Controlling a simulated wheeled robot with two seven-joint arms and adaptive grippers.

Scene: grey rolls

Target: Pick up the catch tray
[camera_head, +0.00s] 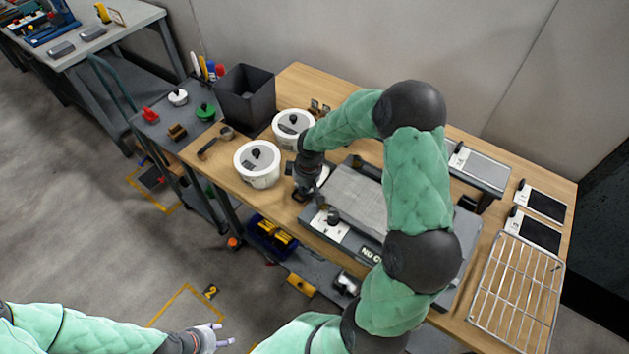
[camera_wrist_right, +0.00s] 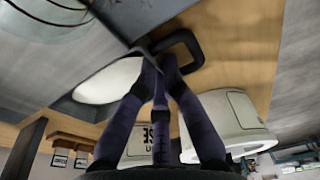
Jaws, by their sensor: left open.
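A grey machine (camera_head: 372,250) with a white panel and partly hidden lettering sits in the middle of the wooden bench, with a flat grey slab (camera_head: 356,197) on top. I cannot tell for sure which part is the catch tray. My right gripper (camera_head: 303,190) points down at the machine's left end, beside the white pots. In the right wrist view its fingertips (camera_wrist_right: 160,62) come close together at a black loop handle (camera_wrist_right: 188,42) on a grey part; whether they grip it is unclear. My left gripper (camera_head: 222,338) is open and empty, low over the floor side.
Two white lidded pots (camera_head: 257,165) stand left of the machine, close to my right gripper. A black bin (camera_head: 245,98) stands behind them. A wire rack (camera_head: 516,290) and flat labelled panels (camera_head: 533,232) lie at the right. My right arm covers part of the machine.

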